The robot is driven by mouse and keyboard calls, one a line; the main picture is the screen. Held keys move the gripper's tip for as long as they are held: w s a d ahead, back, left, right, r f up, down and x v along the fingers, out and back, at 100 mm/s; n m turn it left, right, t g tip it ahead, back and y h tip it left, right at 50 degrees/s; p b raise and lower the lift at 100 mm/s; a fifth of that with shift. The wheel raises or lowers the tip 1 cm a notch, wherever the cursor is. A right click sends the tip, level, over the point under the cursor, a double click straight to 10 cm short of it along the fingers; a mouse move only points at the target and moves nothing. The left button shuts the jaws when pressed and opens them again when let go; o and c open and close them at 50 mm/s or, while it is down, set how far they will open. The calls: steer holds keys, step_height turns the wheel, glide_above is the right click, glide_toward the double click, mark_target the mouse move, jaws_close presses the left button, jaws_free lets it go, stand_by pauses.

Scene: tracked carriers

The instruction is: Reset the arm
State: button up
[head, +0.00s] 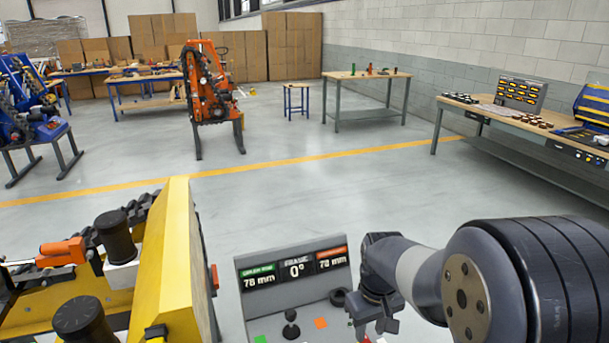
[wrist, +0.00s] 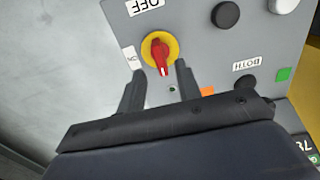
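My gripper (head: 374,318) hangs over the right side of a grey control console (head: 339,274) in the head view. In the wrist view my gripper (wrist: 157,72) is open, with its two dark fingers apart. A red rotary switch (wrist: 159,54) on a yellow round plate shows just ahead of and between the fingertips. I cannot tell whether the fingers touch it. An "OFF" label lies above the switch in the picture and another small label to its left. My folded dark arm fills the lower right of the head view.
A black button (wrist: 225,15) sits near the switch. A yellow tracked machine (head: 175,265) stands close at left. Open floor (head: 300,200) lies beyond.

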mark_target(368, 341)
step_height(368, 341, down, 5)
steer(key=shift+f, duration=0.1)
stand_by(0.5)
